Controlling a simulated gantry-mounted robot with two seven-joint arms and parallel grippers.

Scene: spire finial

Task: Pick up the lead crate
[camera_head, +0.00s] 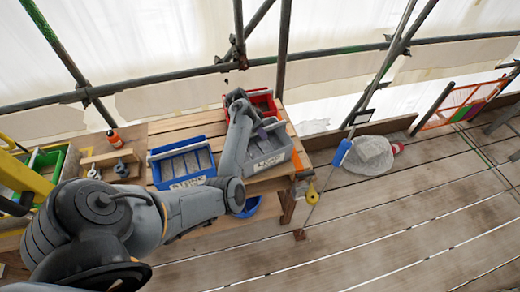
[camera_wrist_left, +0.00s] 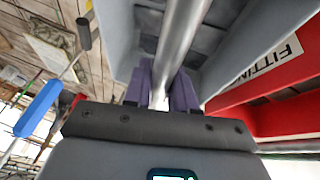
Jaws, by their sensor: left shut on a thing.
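The grey lead crate (camera_head: 277,156), with a pale label on its front, sits at the right end of the wooden bench. In the left wrist view its grey wall (camera_wrist_left: 235,45) rises beside a round metal bar (camera_wrist_left: 178,40) that spans it like a handle. My left gripper (camera_head: 262,129) reaches over the crate from above. In the left wrist view its purple fingers (camera_wrist_left: 160,90) are shut around the metal bar. My forearm hides part of the crate's left side and inside. My right gripper is not in view.
A red crate (camera_head: 266,101) stands right behind the grey one; its label begins "FITTIN" in the wrist view. A blue crate (camera_head: 181,164) stands to the left. An orange bottle (camera_head: 114,138) is farther left. A pole with a blue grip (camera_head: 342,152) stands right of the bench.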

